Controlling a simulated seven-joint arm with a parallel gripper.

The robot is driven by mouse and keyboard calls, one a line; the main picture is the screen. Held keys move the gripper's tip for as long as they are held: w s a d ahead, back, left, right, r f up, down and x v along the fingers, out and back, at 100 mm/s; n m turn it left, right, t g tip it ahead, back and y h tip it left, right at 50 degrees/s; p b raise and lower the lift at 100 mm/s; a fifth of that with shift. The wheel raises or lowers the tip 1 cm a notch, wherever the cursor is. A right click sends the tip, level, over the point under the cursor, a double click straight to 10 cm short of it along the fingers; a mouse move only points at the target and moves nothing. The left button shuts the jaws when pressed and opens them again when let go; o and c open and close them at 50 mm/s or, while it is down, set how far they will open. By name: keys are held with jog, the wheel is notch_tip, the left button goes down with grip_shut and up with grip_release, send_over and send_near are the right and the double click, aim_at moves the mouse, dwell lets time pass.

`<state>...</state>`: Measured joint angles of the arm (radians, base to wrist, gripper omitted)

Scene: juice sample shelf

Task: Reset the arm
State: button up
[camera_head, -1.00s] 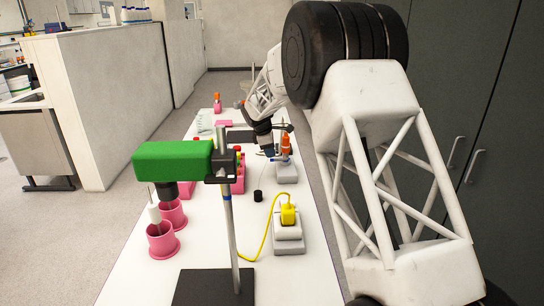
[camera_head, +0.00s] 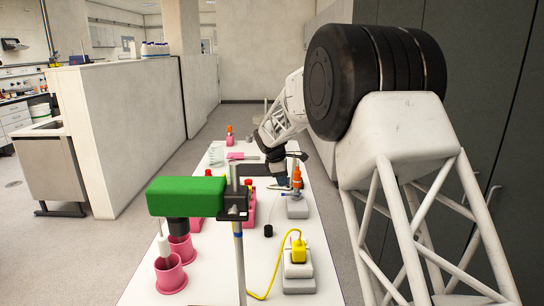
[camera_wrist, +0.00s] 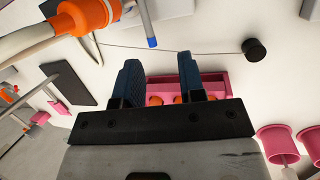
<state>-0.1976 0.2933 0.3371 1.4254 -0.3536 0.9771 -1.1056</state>
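My gripper (camera_head: 280,178) hangs over the middle of the white table, left of an orange-topped device. In the wrist view its two dark blue fingers (camera_wrist: 159,82) are spread apart with nothing held between them. A pink rack (camera_wrist: 215,84) with orange-capped items lies beyond and below the fingers there, partly hidden by them. My white arm runs along the right side of the head view and bends over the table.
A green stirrer head (camera_head: 187,196) on a stand sits above pink cups (camera_head: 171,276) at the front left. A yellow-plugged device (camera_head: 298,252) with a yellow cable stands front right. A small black cylinder (camera_head: 268,231) lies mid-table. Dark cabinets (camera_head: 480,100) line the right.

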jog(key=s+d+r+m+y, duration=0.1)
jog(key=s+d+r+m, duration=0.25)
jog(key=s, duration=0.75)
jog(key=s+d+r+m, duration=0.3)
jog(key=s+d+r, duration=0.15)
jog(key=s, duration=0.55)
jog(key=s+d+r+m+y, duration=0.1)
jog(key=s+d+r+m, duration=0.3)
jog(key=s, duration=0.7)
jog(key=s+d+f+m, duration=0.1)
jog(key=s+f+m, duration=0.1)
jog(key=s, duration=1.3)
jog(key=s+f+m+y, duration=0.1)
jog(key=s+f+m, duration=0.2)
jog(key=s, duration=1.3)
jog(key=shift+d+f+m, duration=0.35)
jog(key=shift+d+m, duration=0.05)
jog(key=shift+m, duration=0.45)
